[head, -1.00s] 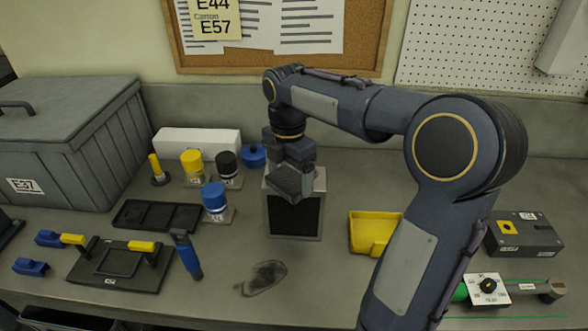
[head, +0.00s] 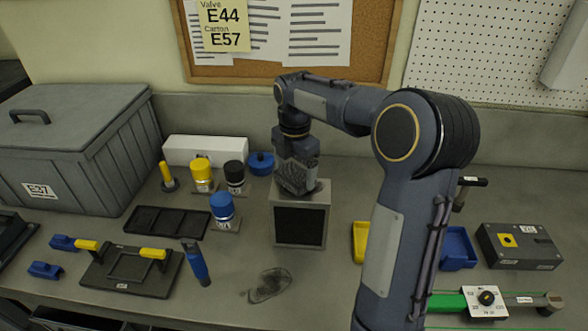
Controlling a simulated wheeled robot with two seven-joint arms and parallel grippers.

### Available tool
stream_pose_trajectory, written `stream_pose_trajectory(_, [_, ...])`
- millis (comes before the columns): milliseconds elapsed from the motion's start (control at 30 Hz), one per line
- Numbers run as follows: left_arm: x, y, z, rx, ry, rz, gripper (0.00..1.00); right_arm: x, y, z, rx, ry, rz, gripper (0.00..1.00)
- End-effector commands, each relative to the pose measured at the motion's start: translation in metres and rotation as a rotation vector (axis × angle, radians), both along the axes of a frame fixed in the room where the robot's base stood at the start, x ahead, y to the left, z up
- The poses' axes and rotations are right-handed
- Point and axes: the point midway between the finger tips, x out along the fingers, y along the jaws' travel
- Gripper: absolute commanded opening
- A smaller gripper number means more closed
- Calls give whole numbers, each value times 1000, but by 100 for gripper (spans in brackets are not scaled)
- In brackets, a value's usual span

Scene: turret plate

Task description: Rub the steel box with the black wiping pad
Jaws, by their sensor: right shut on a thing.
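The steel box (head: 300,226), a grey case with a dark front panel, stands upright on the bench near the middle. My right gripper (head: 297,182) points down over the box's top. My left gripper is out of view.
Blue (head: 222,207), yellow (head: 203,172) and black-capped (head: 234,174) jars stand to the left. A yellow bin (head: 360,241) is right, partly behind my arm. A large grey crate (head: 75,150) fills the far left.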

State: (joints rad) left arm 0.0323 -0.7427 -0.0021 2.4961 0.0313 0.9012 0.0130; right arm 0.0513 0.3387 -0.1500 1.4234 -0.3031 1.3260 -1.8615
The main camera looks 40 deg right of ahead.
Motion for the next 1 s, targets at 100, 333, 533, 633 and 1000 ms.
stream_pose_trajectory(100, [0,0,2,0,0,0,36,8,-7,0,0,0,-2,67])
stream_pose_trajectory(333, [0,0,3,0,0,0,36,12,-10,-2,0,0,0,67])
stream_pose_trajectory(533, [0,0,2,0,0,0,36,12,-10,-2,-1,0,0,67])
stream_pose_trajectory(633, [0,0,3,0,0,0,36,13,-10,4,-1,-3,0,67])
stream_pose_trajectory(1000, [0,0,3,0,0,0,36,12,-10,42,-1,-3,0,67])
